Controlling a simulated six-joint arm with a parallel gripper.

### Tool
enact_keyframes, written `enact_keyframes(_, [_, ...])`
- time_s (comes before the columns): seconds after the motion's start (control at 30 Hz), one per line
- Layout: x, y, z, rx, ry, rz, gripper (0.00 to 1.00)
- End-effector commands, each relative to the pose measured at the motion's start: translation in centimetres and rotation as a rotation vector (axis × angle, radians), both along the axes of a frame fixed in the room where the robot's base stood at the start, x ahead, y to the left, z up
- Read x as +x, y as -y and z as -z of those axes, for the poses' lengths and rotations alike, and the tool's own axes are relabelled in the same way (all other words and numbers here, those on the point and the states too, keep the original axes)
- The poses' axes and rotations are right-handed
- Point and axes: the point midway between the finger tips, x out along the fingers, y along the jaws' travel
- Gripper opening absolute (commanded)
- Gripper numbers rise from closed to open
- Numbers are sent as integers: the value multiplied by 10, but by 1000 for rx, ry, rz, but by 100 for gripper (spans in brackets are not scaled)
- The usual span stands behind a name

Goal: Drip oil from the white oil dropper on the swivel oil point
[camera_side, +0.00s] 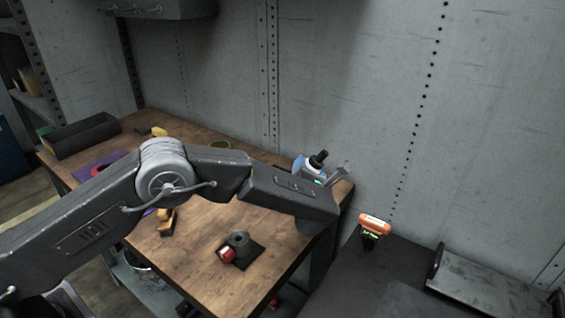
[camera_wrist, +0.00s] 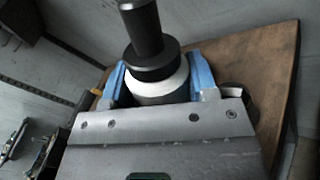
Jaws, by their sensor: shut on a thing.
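My gripper (camera_wrist: 160,82) is shut on the white oil dropper (camera_wrist: 172,88), with a blue finger on each side of it. The dropper has a white body and a stepped black top pointing up in the wrist view. In the side view, my gripper (camera_side: 318,174) is above the table's far right corner, and the dropper's black top (camera_side: 318,158) shows there. The dropper's lower end is hidden. A dark grey cylindrical fitting with a red end (camera_side: 238,243) stands on a black base near the table's front. I cannot tell whether it is the swivel oil point.
The wooden table (camera_side: 200,276) has clear room around the fitting. Yellow-and-black items (camera_side: 166,222) lie left of it. A black tray (camera_side: 82,137) is at the far left. An orange-topped device (camera_side: 375,224) stands on the dark surface at right. A riveted wall (camera_side: 340,80) rises behind.

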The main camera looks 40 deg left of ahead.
Motion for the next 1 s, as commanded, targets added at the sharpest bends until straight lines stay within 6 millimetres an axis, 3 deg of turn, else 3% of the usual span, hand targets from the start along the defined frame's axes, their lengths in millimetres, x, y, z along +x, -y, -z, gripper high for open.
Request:
enact_keyframes(0.53, [-1,3,1,65,-40,18,0])
enact_keyframes(1.0, [-13,-18,12,670,-396,17,0])
